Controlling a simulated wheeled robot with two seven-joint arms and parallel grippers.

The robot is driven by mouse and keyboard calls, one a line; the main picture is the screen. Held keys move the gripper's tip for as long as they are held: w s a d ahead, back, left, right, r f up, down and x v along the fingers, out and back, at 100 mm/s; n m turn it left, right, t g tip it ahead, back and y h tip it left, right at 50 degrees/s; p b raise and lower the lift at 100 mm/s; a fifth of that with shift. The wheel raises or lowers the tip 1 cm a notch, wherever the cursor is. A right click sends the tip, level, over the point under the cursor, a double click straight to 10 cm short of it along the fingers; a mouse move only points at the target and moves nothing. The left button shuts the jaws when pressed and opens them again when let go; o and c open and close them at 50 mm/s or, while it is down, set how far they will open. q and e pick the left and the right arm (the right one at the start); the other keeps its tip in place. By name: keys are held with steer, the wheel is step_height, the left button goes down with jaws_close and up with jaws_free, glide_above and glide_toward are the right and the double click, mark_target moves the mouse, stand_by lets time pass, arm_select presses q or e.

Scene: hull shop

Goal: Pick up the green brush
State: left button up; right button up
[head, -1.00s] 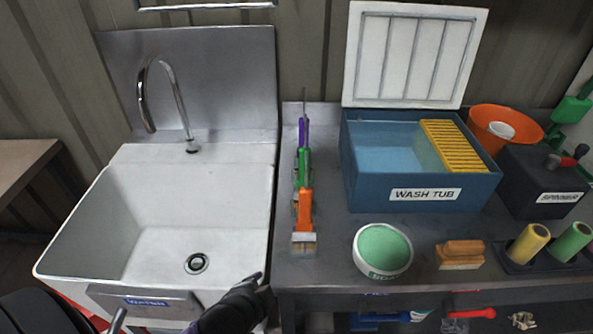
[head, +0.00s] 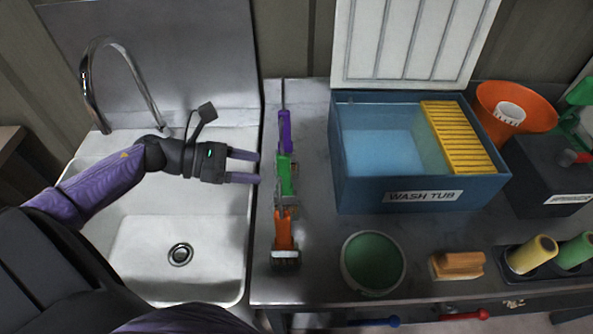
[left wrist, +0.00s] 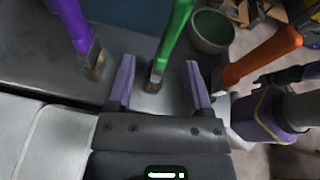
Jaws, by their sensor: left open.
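My left gripper (head: 257,167) is open and empty, just left of the green brush, over the sink's right rim.
The sink (head: 140,265) with its tap (head: 110,85) is at left. A blue wash tub (head: 425,197), a green-filled bowl (head: 373,263), a wooden block (head: 457,265) and rollers (head: 532,254) stand to the right. Bare bench lies between the brushes and the tub.

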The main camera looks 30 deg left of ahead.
mark_target(294, 193)
arm_select(q)
steer(key=w+d+f, duration=0.1)
steer(key=d, duration=0.1)
steer(key=w+d+f+m, duration=0.1)
steer(key=d, duration=0.2)
steer(key=w+d+f+m+g+p, duration=0.1)
steer(key=w+d, duration=0.1)
steer(key=shift+d+f, duration=0.15)
jaws_close()
